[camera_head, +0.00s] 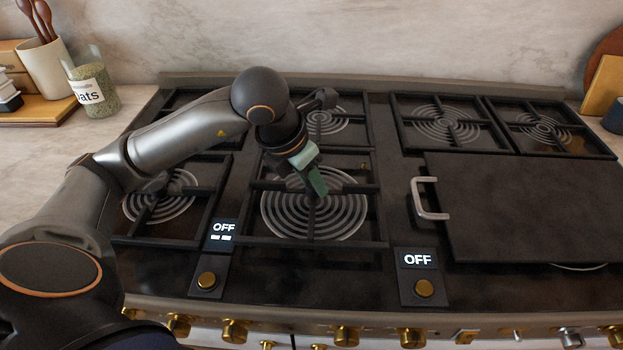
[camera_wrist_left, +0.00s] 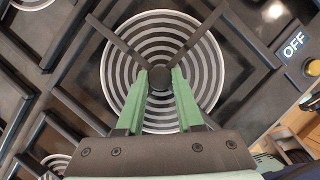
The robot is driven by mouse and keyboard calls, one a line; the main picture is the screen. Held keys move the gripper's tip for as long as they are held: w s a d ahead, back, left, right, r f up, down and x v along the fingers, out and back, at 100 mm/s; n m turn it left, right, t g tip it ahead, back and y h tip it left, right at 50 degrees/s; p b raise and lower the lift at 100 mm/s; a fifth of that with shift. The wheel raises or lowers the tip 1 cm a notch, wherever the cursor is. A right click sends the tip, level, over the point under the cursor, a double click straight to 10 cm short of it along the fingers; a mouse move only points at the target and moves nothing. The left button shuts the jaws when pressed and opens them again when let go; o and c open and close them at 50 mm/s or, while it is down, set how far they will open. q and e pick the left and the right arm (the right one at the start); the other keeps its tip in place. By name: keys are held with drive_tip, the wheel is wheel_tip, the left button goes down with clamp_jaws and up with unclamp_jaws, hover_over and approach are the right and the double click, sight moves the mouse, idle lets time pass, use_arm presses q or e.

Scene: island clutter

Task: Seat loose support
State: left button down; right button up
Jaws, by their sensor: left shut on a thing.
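The dark pan support (camera_head: 384,225) lies over the front middle burner (camera_head: 300,215) of the stove. In the left wrist view the spoked bars of the support (camera_wrist_left: 122,38) cross above the ringed burner (camera_wrist_left: 115,70). My left gripper (camera_head: 319,184) reaches down over this burner, with green fingers. In the left wrist view its fingertips (camera_wrist_left: 160,76) are shut on the dark middle of the support, where the bars meet. I cannot tell whether the support is level or fully in its recess. My right gripper is not in view.
A dark griddle plate (camera_head: 530,200) with a metal handle covers the right front. Other burners with supports (camera_head: 447,125) lie behind and to the left. Two OFF displays (camera_head: 417,260) are at the front. An oats jar (camera_head: 95,90) stands on the left counter.

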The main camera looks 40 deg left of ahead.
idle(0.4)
use_arm(q)
drive_tip(key=shift+b, duration=0.3)
idle(0.8)
drive_tip(key=shift+f+b, duration=0.75)
drive_tip(key=shift+b, duration=0.05)
drive_tip(key=shift+f+b, duration=0.4)
drive_tip(key=c, duration=0.6)
unclamp_jaws()
drive_tip(key=shift+c, duration=0.2)
drive_tip(key=shift+o, duration=0.9)
